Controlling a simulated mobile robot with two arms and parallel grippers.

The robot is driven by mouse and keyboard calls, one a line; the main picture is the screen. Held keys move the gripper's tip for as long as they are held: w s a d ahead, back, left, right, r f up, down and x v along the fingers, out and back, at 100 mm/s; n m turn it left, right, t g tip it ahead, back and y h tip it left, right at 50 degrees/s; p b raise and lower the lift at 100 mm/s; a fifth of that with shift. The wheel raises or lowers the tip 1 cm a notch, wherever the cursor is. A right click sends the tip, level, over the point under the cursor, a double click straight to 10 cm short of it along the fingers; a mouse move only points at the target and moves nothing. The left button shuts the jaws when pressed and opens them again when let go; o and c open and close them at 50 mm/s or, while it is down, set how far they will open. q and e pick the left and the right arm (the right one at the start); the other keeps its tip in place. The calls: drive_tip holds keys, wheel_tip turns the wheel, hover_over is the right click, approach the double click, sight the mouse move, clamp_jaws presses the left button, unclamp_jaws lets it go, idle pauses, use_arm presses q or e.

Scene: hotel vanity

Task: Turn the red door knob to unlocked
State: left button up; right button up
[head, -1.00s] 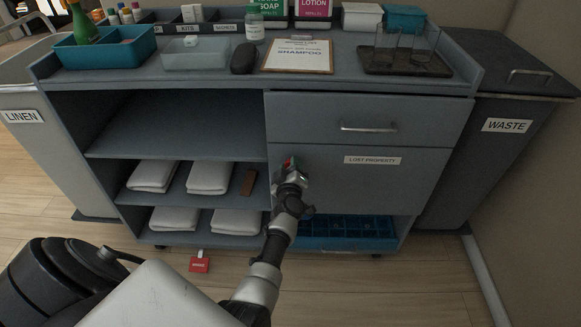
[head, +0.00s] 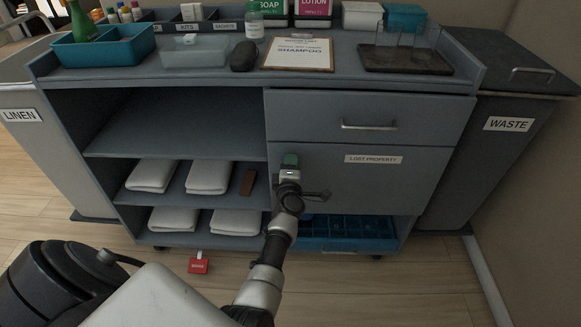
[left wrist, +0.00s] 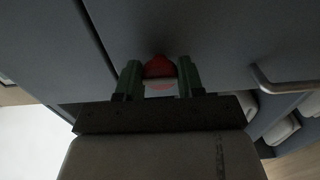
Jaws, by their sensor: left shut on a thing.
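The red knob (left wrist: 158,67) shows in the left wrist view as a small rounded red piece against the blue-grey cabinet front. My left gripper (left wrist: 159,78) has its two green fingers on either side of the knob, shut on it. A pale piece with a red mark lies between the fingers, just below the red part. In the head view my left gripper (head: 290,162) is at the upper left of the door (head: 400,185) labelled lost property. There the gripper hides the knob, and its lock position cannot be read.
A drawer with a bar handle (head: 369,126) is just above the door. Open shelves with folded towels (head: 207,177) are to the left, and a blue divided tray (head: 350,230) is below. Bottles and trays crowd the top.

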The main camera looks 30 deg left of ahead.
use_arm(q)
drive_tip(key=shift+n, duration=0.3)
drive_tip(key=o, duration=0.9)
